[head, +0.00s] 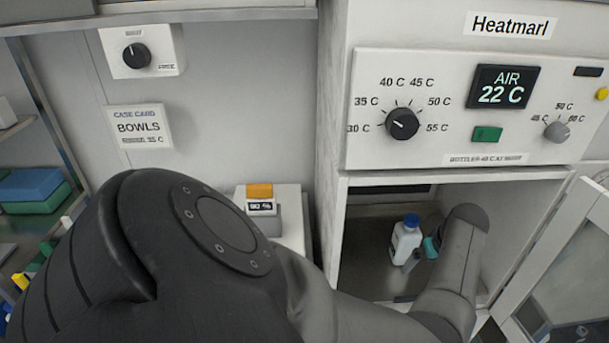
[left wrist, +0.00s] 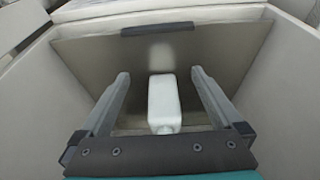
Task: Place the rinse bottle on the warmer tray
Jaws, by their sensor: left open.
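The rinse bottle (head: 405,245), white with a blue cap, stands upright inside the open warmer compartment, on its dark floor or tray (head: 365,250). I cannot tell whether that surface is a separate tray. My left arm reaches into the compartment, and my left gripper (head: 415,259) is at the bottle's right side. In the left wrist view the bottle (left wrist: 162,98) shows between the two spread fingers of the open gripper (left wrist: 160,78), with a gap on each side. My right gripper is not in view.
The warmer's control panel (head: 440,112) is above the opening and reads 22 C. Its open door (head: 567,262) is at the right. A white unit with an orange-topped box (head: 260,200) stands left of the compartment. Shelves with coloured boxes (head: 32,190) are at the far left.

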